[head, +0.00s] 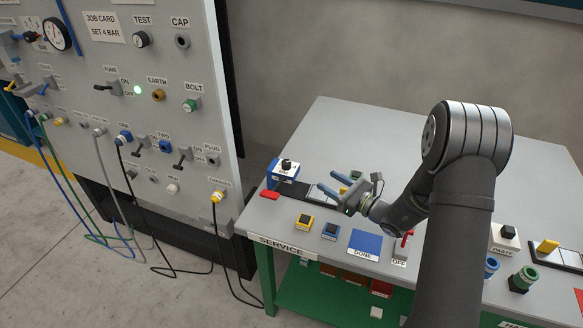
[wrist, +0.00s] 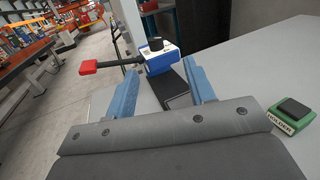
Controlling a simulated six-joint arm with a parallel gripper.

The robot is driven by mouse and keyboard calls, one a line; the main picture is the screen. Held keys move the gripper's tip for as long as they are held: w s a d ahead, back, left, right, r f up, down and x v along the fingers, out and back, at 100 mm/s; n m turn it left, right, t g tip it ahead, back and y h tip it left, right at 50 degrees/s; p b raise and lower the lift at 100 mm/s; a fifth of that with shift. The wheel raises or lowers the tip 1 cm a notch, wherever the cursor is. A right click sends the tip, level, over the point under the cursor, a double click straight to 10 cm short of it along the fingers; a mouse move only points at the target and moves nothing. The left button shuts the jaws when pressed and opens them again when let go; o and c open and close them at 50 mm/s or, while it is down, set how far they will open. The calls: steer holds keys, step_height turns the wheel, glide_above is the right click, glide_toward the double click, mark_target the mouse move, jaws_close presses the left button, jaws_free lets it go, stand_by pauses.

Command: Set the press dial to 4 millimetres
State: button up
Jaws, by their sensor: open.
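The press (head: 285,174) is a small blue and white box at the left end of the table. Its black dial knob (head: 287,165) is on top, and a lever with a red grip (head: 269,194) reaches out in front. In the wrist view the press (wrist: 163,59) lies just beyond my fingertips, with the knob (wrist: 151,44) on top and the red grip (wrist: 88,68) to the left. The dial's setting is too small to read. My gripper (head: 322,182) is open and empty, right of the press and apart from the knob, its blue fingers pointing towards it.
A dark block (wrist: 176,95) shows between my fingers. A green holder (wrist: 292,117) sits right of them. Yellow and blue blocks (head: 303,222), a blue DONE pad (head: 365,243) and a red switch (head: 404,241) line the table front. The upright panel (head: 150,70) stands at left; the table's back is clear.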

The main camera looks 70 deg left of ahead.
mark_target(290, 164)
steer(key=s+a, duration=0.2)
steer(key=a, duration=0.3)
steer(key=s+a+n+g+h, duration=0.1)
steer(key=s+a, duration=0.2)
steer(key=a, duration=0.2)
steer(key=s+a+g, duration=0.1)
steer(key=s+a, duration=0.2)
steer(key=a, duration=0.1)
steer(key=shift+s+a+f+h, duration=0.15)
steer(key=shift+a+f+h, duration=0.15)
steer(key=shift+a+f, duration=0.1)
steer(key=shift+r, duration=0.1)
steer(key=c, duration=0.9)
